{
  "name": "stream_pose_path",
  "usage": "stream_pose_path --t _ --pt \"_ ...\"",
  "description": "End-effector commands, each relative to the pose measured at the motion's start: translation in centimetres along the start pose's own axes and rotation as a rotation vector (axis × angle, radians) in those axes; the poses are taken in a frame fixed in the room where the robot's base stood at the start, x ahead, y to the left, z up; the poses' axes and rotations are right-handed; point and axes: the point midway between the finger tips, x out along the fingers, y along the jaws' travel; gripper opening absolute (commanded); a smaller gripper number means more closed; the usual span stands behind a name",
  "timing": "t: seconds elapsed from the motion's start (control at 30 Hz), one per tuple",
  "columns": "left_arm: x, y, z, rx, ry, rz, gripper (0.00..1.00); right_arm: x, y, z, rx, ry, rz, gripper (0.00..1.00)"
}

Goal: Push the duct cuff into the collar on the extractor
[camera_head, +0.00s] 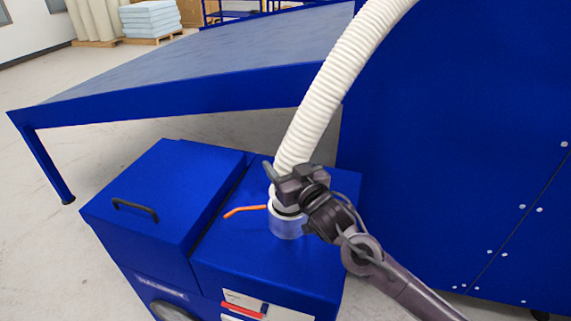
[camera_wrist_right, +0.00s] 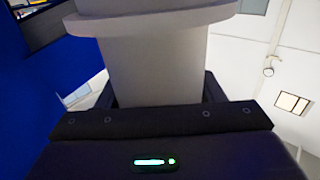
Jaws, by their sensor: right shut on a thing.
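A white ribbed duct (camera_head: 322,95) comes down from the top right to the blue extractor (camera_head: 235,260). Its lower end is at a pale metallic collar (camera_head: 287,226) on the extractor's top; my gripper hides part of the joint, so I cannot tell how deep the cuff sits. My right gripper (camera_head: 281,180) is shut on the duct cuff just above the collar. In the right wrist view the white cuff (camera_wrist_right: 152,65) stands between my fingers, with a wider rim at the top. My left gripper is in neither view.
An orange lever (camera_head: 245,210) sticks out left of the collar. A black handle (camera_head: 135,210) is on the extractor's left lid. A blue-framed table (camera_head: 190,75) stands behind, and a tall blue panel (camera_head: 460,130) rises at the right. Pale stacked sheets (camera_head: 150,18) lie far back.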

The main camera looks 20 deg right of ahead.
Motion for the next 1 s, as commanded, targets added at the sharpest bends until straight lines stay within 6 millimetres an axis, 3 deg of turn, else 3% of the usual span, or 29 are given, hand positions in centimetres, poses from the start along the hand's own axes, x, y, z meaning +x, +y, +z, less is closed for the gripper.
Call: stream_pose_path --t 1.0 --pt "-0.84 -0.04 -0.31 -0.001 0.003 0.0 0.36 -0.04 0.02 -0.08 0.0 0.002 0.0 0.34"
